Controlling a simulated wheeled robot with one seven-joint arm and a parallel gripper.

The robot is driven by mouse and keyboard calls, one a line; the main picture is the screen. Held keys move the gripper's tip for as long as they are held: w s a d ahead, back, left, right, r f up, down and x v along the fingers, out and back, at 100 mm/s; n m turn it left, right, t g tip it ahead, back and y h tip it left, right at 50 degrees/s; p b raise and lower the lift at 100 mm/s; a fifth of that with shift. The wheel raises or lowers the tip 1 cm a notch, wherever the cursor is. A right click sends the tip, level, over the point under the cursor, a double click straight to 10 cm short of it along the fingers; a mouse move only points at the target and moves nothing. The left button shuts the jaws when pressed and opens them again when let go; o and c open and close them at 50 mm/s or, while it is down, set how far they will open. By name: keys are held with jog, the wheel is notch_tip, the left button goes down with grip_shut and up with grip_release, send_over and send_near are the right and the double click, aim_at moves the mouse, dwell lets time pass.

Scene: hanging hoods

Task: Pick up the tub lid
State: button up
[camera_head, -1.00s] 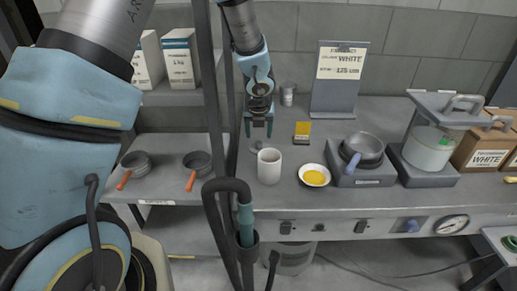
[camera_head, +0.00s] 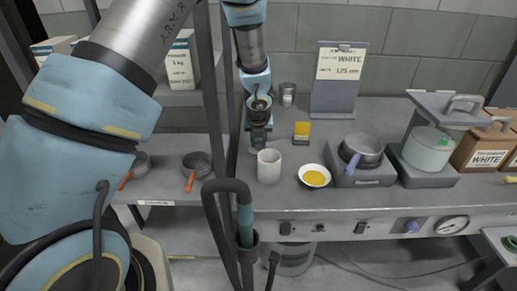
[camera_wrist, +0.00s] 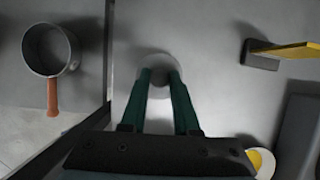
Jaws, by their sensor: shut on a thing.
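The lid cannot be made out in the head view, being hidden by my gripper and the mug.
A yellow card (camera_head: 301,131) stands right of my gripper. A dish of yellow stuff (camera_head: 314,176) and a pan on a scale (camera_head: 362,150) are further right. A dark post (camera_head: 213,110) rises close on the left. A pan with an orange handle (camera_head: 197,165) is beyond it.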

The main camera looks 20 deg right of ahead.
grip_shut()
jog(key=shift+r, duration=0.1)
